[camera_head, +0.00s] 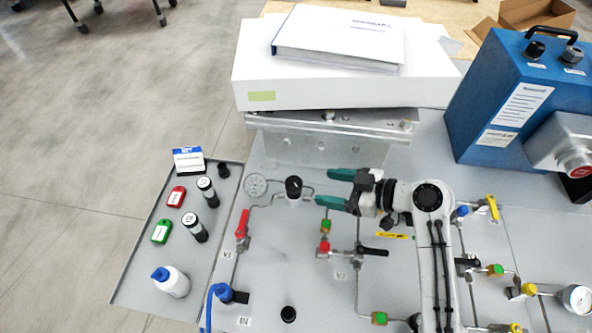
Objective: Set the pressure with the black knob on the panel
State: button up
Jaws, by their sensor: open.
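The black knob (293,185) stands upright on the grey panel (290,240), just right of a round pressure gauge (256,184) joined by thin tubing. My gripper (328,187) has two green fingers pointing left, spread apart. The fingertips are a little to the right of the knob and do not appear to touch it. Nothing is between the fingers. A second black knob-like part (288,314) sits near the front of the panel. The gauge's reading is too small to make out.
A red-handled valve (242,224) and a black-handled valve (372,252) stand on the panel. A tray (137,279) with vials, tags and a bottle lies left. A white box (340,84) carrying a binder (340,38) is behind. A blue case (504,101) stands at right.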

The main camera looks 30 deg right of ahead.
aim_at(297, 184)
jog(key=b+x, duration=0.3)
jog(key=x, duration=0.7)
jog(key=shift+w+a, duration=0.15)
jog(key=shift+c, duration=0.3)
jog(key=c, duration=0.9)
